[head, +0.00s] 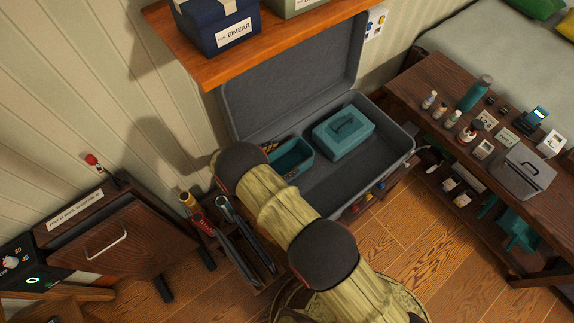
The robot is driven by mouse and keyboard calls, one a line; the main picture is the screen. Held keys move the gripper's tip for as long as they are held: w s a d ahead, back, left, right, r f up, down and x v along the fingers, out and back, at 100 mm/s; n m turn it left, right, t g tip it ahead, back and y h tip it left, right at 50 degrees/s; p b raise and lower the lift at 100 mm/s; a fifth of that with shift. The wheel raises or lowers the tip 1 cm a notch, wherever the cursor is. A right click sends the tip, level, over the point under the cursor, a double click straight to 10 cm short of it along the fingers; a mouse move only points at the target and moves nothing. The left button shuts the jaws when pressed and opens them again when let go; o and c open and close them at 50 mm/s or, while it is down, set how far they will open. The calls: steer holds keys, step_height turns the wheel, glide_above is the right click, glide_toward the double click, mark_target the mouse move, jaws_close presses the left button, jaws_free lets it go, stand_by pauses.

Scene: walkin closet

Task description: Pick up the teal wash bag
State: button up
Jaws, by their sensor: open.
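A teal case with a dark handle on its lid (343,132), which looks like the wash bag, lies in the open grey suitcase (395,160). It sits toward the back of the suitcase, with its top uncovered. An open teal container (296,153) lies to its left, partly hidden by my arm. My arm reaches from the bottom of the picture up to the suitcase's left front corner. My gripper does not show; no fingers can be made out.
A wooden shelf (285,48) with boxes overhangs the suitcase lid. A dark wooden bench (420,85) at the right holds bottles, small cards and a grey case (524,175). A rack of long dark items stands left of my arm. A cabinet (110,245) is at left.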

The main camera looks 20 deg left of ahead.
steer(key=shift+w+d+f, duration=0.15)
steer(key=shift+w+f, duration=0.05)
steer(key=shift+w, duration=0.15)
steer(key=shift+c, duration=0.9)
steer(key=c, duration=1.5)
